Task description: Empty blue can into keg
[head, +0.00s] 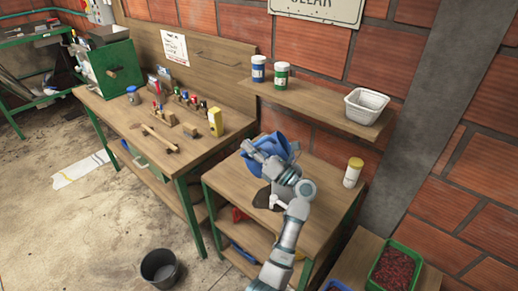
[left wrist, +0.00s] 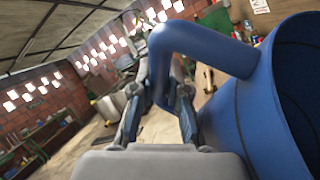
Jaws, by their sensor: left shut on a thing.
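The blue can (head: 281,146) is above the small wooden table in the head view, partly hidden by my arm. In the left wrist view the blue can (left wrist: 245,112) fills the right side, tilted, with its wide mouth facing right. My left gripper (left wrist: 161,100) is shut on the can's blue handle, with a finger on each side of it. In the head view my left gripper (head: 252,150) is against the can. I cannot tell what is inside the can. I cannot surely pick out a keg. My right gripper is not in view.
A dark grey bucket (head: 159,268) stands on the floor. A wooden shelf (head: 325,108) holds two jars and a white basket (head: 366,105). A white jar with a yellow lid (head: 353,172) stands on the small table. A workbench (head: 150,112) with tools is at left.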

